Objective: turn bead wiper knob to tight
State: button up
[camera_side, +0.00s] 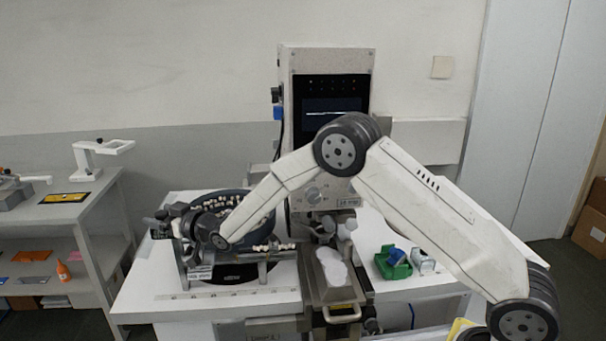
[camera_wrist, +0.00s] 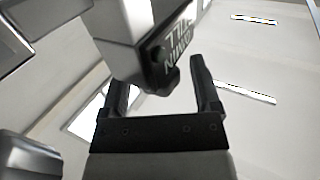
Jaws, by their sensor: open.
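My gripper (camera_wrist: 160,78) is open in the wrist view, its two black fingers spread apart. Between and just beyond the fingers is a small dark knob-like part (camera_wrist: 171,78) on a pale block, below a black plate with white lettering (camera_wrist: 178,42). The lettering is too blurred to read, and I cannot tell if this part is the bead wiper knob or which way it points. No finger visibly grips it. In the side view my gripper (camera_side: 163,224) is at the left end of the bead rig, beside the dark bowl (camera_side: 262,228); the knob cannot be made out there.
White beads (camera_side: 272,246) lie along a track in front of the bowl. A grey machine with a screen (camera_side: 335,105) stands behind. A metal box with pale rounded pieces (camera_side: 330,272) and a green tray (camera_side: 392,264) are to the right. A side bench (camera_side: 85,205) is at the left.

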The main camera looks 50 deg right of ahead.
jog(key=shift+x, duration=1)
grip_shut()
